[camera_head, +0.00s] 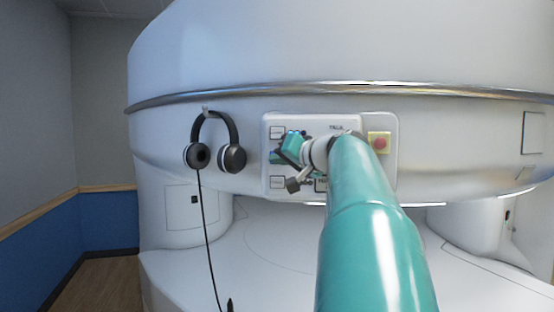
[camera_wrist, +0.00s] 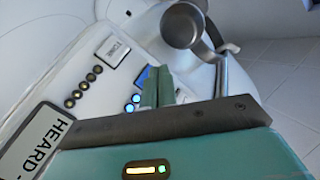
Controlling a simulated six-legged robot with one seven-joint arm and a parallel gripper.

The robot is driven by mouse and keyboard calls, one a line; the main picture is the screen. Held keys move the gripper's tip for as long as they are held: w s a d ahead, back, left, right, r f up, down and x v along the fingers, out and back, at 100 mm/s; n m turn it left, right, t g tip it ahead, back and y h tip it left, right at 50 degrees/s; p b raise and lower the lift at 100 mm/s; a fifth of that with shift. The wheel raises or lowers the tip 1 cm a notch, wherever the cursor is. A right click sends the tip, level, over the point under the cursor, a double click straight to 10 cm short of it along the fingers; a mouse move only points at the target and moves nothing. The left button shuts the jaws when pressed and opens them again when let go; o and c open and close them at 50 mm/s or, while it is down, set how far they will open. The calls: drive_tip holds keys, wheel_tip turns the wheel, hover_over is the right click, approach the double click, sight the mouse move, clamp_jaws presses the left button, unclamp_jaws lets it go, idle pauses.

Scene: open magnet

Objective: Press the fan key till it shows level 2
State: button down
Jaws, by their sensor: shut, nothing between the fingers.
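The white control panel (camera_head: 382,187) is on the curved front of the magnet housing. My gripper (camera_head: 277,157) is at the left half of the panel and hides part of it. In the wrist view my gripper (camera_wrist: 157,72) is shut and empty, its teal fingers together over a blue patch (camera_wrist: 143,76) that they partly cover. Small lights glow blue (camera_wrist: 132,103) beside the fingers. I cannot read which key is the fan key, nor tell whether the fingertips touch one.
A key with a dark frame (camera_wrist: 113,50) and a row of amber-lit dots (camera_wrist: 83,86) lie left of the fingers. A red button on yellow (camera_head: 380,143) is at the panel's right. Black headphones (camera_head: 233,157) hang left.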

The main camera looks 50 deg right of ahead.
drive_tip(key=s+a, duration=0.1)
drive_tip(key=a, duration=0.1)
drive_tip(key=s+a, duration=0.1)
drive_tip(key=a, duration=0.1)
drive_tip(key=shift+s, duration=0.4)
idle(0.5)
drive_tip(key=a+f+n+g+y, duration=0.4)
drive_tip(key=a+f+g+y, duration=0.1)
drive_tip(key=a+f, duration=1.55)
drive_tip(key=s+a+f+n+g+h, duration=0.1)
drive_tip(key=s+a+f+n+g, duration=0.1)
drive_tip(key=s+a+f, duration=0.4)
drive_tip(key=s+a+f+n+g+h, duration=0.1)
drive_tip(key=s+a+f+n+g, duration=0.2)
drive_tip(key=f, duration=0.9)
drive_tip(key=s+a, duration=0.3)
drive_tip(key=a, duration=0.2)
drive_tip(key=shift+a+g, duration=0.3)
